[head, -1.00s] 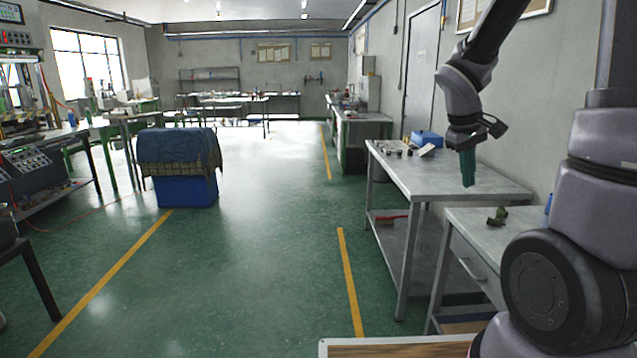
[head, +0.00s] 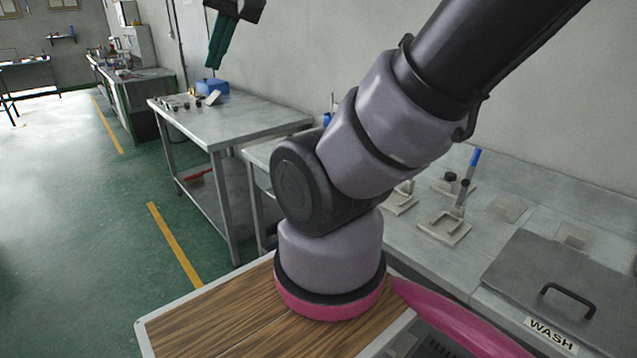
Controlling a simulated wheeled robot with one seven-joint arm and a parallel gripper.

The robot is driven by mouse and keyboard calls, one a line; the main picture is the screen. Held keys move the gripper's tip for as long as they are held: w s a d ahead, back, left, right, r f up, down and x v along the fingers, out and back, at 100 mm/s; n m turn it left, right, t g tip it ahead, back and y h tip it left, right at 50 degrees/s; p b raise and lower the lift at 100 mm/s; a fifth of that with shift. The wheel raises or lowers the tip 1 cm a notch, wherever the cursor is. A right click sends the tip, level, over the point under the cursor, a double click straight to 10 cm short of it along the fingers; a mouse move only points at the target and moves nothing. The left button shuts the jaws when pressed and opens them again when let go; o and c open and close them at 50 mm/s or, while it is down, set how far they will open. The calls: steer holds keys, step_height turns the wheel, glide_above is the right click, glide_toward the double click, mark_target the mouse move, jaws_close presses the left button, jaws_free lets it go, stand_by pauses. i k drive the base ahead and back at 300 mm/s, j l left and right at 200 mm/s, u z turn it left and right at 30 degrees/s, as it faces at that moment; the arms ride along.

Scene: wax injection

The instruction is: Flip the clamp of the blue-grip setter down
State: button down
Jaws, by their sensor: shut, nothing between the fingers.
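The setter with the blue grip (head: 474,158) stands on the grey bench right of my arm. Its blue grip points up, slightly tilted, above a dark post and a flat light metal base (head: 444,228). The fine shape of its clamp is too small to make out. My gripper (head: 214,64) hangs at the top left with its green fingers shut and empty. It is far to the left of the setter, and its upper part is cut off by the frame edge. My arm hides part of the bench.
Another small fixture with a black knob (head: 450,177) stands behind the setter. A dark lid with a handle (head: 568,298) and a WASH label (head: 551,335) lies at the right. A metal table (head: 235,122) bears a blue box (head: 212,86). Open floor lies at the left.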

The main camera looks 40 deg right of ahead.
mark_target(464, 182)
steer(key=z, duration=0.5)
steer(key=j+z, duration=0.1)
steer(key=z, duration=0.4)
steer(key=i+j+z, duration=0.1)
steer(key=z, duration=0.35)
steer(key=j+z, duration=0.1)
steer(key=z, duration=0.9)
